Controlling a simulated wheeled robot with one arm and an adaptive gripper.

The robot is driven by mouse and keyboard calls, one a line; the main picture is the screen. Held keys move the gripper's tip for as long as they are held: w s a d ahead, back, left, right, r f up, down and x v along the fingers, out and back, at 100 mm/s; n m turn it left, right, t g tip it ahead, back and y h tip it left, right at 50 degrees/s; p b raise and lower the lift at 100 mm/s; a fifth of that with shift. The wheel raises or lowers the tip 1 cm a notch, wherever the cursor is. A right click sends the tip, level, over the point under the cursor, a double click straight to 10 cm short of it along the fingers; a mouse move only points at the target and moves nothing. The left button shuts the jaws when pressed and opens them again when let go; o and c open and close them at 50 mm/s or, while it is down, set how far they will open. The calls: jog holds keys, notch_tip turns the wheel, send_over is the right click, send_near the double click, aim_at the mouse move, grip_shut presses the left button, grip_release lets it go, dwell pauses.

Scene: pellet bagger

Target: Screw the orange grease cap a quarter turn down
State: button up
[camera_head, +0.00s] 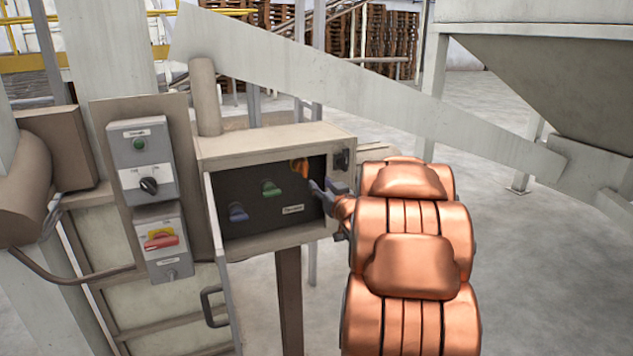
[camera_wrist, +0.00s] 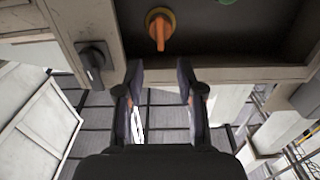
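The orange grease cap (camera_head: 299,167) is in the upper right of the dark panel inside the open box. In the wrist view the cap (camera_wrist: 159,27) shows a round orange ring with a raised grip bar that runs roughly up and down the picture. My gripper (camera_wrist: 161,70) is open and empty, its two fingers apart on either side of the cap's line and short of it. In the head view my gripper (camera_head: 320,192) is at the box's right opening, just below and right of the cap. My copper-coloured arm hides part of the box's right side.
A green cap (camera_head: 270,188) and a blue cap (camera_head: 238,212) sit lower left on the same panel (camera_head: 260,225). A black knob (camera_head: 342,160) is on the box's right front edge. The open box door (camera_head: 222,270) hangs at the left. Switch boxes (camera_head: 143,160) stand further left.

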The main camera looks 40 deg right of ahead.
jog(key=shift+v, duration=0.8)
jog(key=shift+a, duration=0.15)
jog(key=s+a+f+g+y, duration=0.1)
jog(key=s+a+f+g, duration=0.4)
jog(key=a, duration=0.5)
jog(key=s+a+f+g+y, duration=0.1)
jog(key=s+a+f+g, duration=0.35)
jog(key=a, duration=0.45)
jog(key=s+a+f+n+g+y, duration=0.1)
jog(key=s+a+g, duration=0.3)
jog(key=s+a, duration=0.6)
jog(key=s+a+f+n+g+y, duration=0.1)
jog(key=s+a+g, duration=0.4)
jog(key=s+a, duration=0.5)
jog(key=s+n+y, duration=0.1)
jog(key=s, duration=0.4)
jog(key=shift+a+f+n+y, duration=0.2)
jog(key=shift+f+n+y, duration=0.15)
jog(key=shift+n+y, duration=0.05)
jog(key=shift+o, duration=0.4)
